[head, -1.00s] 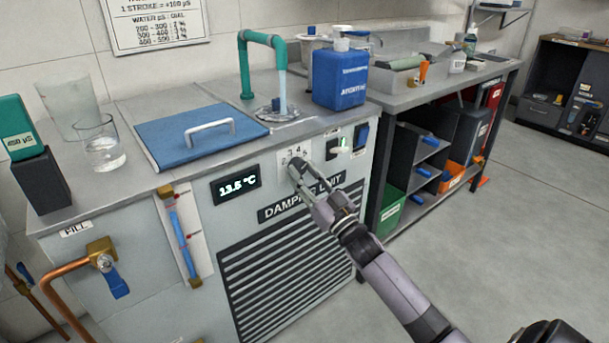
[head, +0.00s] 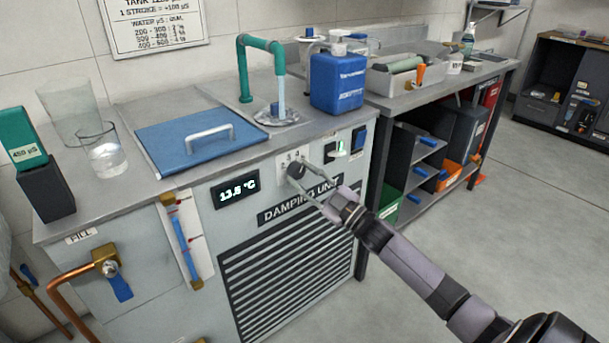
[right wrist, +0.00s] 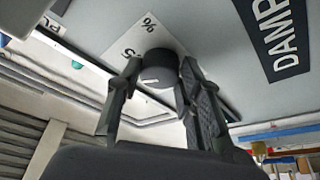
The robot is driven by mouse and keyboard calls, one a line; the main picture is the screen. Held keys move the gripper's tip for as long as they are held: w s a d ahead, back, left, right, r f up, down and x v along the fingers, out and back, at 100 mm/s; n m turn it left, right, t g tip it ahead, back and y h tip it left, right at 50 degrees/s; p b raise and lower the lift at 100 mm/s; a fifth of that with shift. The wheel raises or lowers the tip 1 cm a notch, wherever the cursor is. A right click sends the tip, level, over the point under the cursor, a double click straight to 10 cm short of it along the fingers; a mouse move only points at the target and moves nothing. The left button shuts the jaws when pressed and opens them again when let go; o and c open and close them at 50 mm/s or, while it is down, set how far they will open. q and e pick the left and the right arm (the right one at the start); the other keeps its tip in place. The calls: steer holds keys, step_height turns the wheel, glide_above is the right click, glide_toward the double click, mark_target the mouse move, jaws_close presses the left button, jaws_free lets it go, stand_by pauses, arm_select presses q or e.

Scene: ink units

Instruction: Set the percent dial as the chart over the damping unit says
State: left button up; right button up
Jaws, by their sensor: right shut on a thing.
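The black percent dial (head: 295,171) is on the front of the damping unit (head: 150,290), under small printed numbers. My right gripper (head: 302,172) is shut on it. In the right wrist view the fingers (right wrist: 158,85) lie on either side of the dial (right wrist: 159,66); a white mark shows on it, but its number cannot be told. The chart (head: 155,22) on the wall lists water µS ranges against dial percentages in small, blurred print. A green meter (head: 22,140) at the left appears to read 450 µS. My left gripper is out of view.
A display (head: 236,189) reading about 13.5 °C is left of the dial. Switches (head: 340,148) are right of it. A blue lid (head: 190,138), a glass of water (head: 103,150) and a blue canister (head: 338,82) are on top. Floor at the right is clear.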

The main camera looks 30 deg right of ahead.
steer(key=shift+n, duration=0.7)
steer(key=o, duration=1.2)
steer(key=shift+c, duration=0.2)
steer(key=v, duration=1.2)
steer(key=shift+d, duration=0.2)
